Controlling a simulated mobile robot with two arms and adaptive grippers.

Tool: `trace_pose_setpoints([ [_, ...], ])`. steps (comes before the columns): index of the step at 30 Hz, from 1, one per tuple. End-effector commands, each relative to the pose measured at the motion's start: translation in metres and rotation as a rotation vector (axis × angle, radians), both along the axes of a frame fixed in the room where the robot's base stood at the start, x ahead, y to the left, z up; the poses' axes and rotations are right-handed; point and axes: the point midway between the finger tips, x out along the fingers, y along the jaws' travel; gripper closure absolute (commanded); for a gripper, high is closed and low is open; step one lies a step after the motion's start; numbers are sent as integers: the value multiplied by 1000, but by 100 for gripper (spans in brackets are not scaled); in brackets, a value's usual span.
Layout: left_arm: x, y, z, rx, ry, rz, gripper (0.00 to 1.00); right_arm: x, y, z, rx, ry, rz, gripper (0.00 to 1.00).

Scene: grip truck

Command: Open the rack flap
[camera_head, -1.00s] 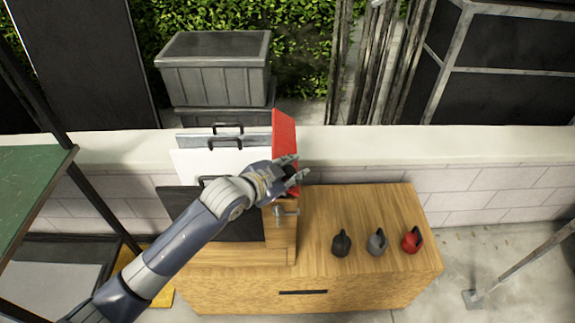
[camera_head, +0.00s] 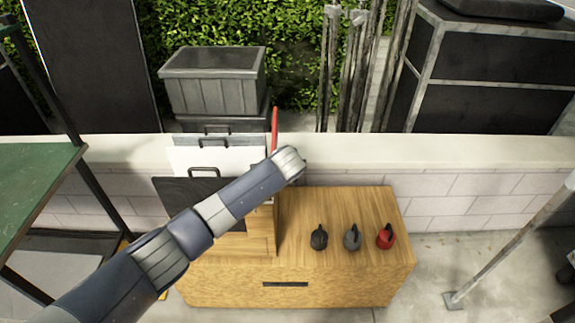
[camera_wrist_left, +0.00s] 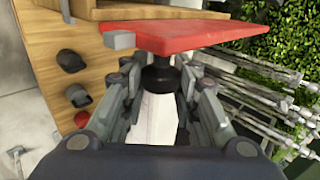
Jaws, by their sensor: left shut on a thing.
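The red rack flap (camera_head: 275,130) stands at the right side of the wooden rack (camera_head: 262,228) and shows nearly edge-on in the head view. In the left wrist view the flap (camera_wrist_left: 190,37) spans the top, with a black knob (camera_wrist_left: 158,79) on its near side. My left gripper (camera_wrist_left: 158,72) is shut on this knob, with a finger on each side. In the head view my left arm reaches across the rack front, and its wrist hides the fingers, the knob and the lower flap. My right gripper is in no view.
Several upright panels with handles, including a white one (camera_head: 232,158), stand in the rack. Black (camera_head: 319,238), grey (camera_head: 352,238) and red (camera_head: 385,237) kettle-shaped objects stand on the wooden cabinet (camera_head: 345,208). A low wall (camera_head: 440,150) runs behind.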

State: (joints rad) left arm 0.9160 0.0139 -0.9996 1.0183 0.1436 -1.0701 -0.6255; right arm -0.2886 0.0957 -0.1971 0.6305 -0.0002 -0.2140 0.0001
Motion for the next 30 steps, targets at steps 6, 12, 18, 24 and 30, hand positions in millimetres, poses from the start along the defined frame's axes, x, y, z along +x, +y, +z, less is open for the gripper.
trace_pose_setpoints([
  [6,0,-7,-7,115,-1,-5,100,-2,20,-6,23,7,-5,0],
  [12,0,-9,-10,172,-1,-5,100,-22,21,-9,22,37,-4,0],
  [18,0,-9,-11,190,-2,-5,100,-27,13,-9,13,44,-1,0],
  [24,0,-10,-11,189,-1,-5,100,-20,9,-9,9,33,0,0],
  [30,0,-10,-11,187,-1,-5,55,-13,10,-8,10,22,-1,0],
])
